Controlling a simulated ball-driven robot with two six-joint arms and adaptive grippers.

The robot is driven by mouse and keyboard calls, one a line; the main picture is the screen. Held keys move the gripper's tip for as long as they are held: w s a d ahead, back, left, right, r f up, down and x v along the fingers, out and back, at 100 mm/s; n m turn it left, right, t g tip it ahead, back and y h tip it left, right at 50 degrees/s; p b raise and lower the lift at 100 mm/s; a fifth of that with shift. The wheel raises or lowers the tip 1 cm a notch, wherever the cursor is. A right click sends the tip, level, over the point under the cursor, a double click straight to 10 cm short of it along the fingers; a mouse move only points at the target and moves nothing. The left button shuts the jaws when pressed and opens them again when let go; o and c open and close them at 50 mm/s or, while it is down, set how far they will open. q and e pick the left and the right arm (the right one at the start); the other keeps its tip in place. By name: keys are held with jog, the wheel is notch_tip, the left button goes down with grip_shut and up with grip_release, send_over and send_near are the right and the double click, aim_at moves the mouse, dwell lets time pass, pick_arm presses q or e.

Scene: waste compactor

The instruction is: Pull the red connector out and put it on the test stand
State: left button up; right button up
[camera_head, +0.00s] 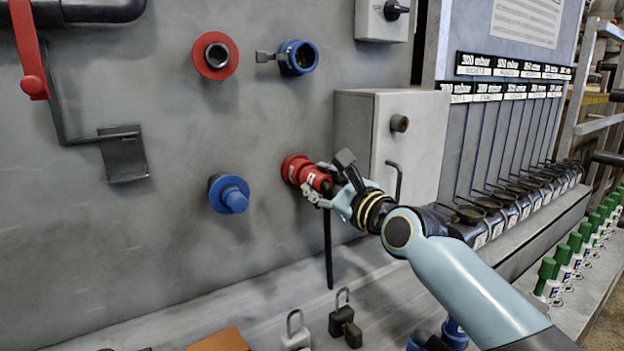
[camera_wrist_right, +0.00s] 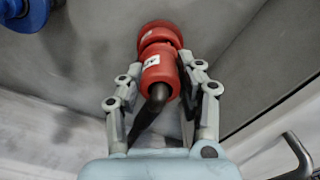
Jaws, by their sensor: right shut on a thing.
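The red connector (camera_head: 314,179) is a red cylinder at the red socket (camera_head: 293,167) on the grey panel, in the middle of the head view. A black cable (camera_head: 328,250) hangs down from it. My right gripper (camera_head: 322,184) is shut on the connector from the right. In the right wrist view the connector (camera_wrist_right: 160,72) lies between the fingers, with its front end against the red socket (camera_wrist_right: 158,32). I cannot tell whether it is fully seated. My left gripper is not in view, and I cannot make out the test stand for certain.
A grey box (camera_head: 372,140) with a handle is mounted right of the connector. A blue socket (camera_head: 229,194) is to its left, and another red socket (camera_head: 216,56) is above. Padlocks (camera_head: 344,322) lie on the ledge below. A rack of gauges (camera_head: 510,185) and green-capped bottles (camera_head: 556,275) stand right.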

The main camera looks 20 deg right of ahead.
jog(key=shift+s+d+r+p, duration=0.1)
jog(key=shift+s+d+p, duration=0.1)
jog(key=shift+s+p, duration=0.85)
jog(key=shift+s+d+p, duration=0.2)
jog(key=shift+s+p, duration=0.25)
jog(key=shift+s, duration=1.3)
